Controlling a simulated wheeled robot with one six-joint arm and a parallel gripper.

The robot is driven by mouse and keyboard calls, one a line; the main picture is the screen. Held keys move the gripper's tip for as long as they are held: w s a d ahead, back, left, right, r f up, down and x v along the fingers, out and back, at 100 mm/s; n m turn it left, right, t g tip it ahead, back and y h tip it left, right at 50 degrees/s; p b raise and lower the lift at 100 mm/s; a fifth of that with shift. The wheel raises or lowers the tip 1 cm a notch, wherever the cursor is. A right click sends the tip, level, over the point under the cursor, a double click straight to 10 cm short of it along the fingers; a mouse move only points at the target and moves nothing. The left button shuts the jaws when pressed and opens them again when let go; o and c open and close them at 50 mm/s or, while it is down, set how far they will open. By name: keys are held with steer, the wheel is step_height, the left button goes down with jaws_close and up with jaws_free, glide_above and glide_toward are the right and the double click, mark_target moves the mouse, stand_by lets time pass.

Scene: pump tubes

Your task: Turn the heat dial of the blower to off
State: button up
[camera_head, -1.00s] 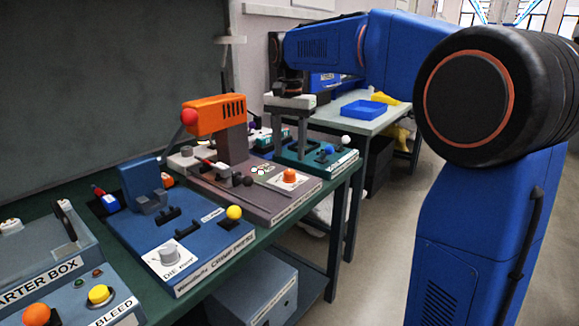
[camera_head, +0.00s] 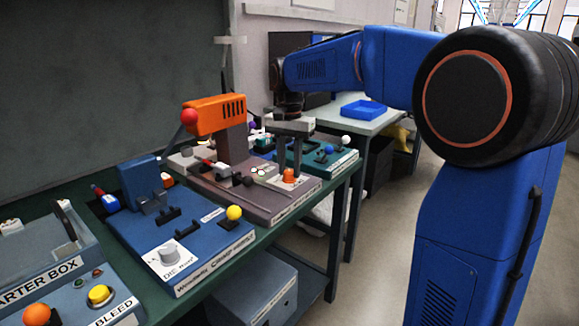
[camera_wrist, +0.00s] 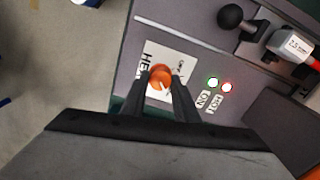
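The blower has an orange head (camera_head: 214,115) with a red ball on a grey-mauve column and base (camera_head: 255,208). Its orange heat dial (camera_head: 289,175) sits on a white label plate at the base's front right corner. My gripper (camera_head: 291,168) points down at the dial with its fingers apart. In the wrist view the fingers stand either side of the orange dial (camera_wrist: 160,77); I cannot tell whether they touch it. The label (camera_wrist: 184,64) reads OFF on one side, and part of HEAT shows, the rest hidden behind a finger.
The blue crimp press (camera_head: 180,240) stands left, a teal unit (camera_head: 318,160) right. Open floor lies right of the bench.

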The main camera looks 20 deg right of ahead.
steer(key=shift+n, duration=0.3)
steer(key=n, duration=1.3)
steer(key=shift+n, duration=2.1)
steer(key=o, duration=1.1)
steer(key=shift+c, duration=0.2)
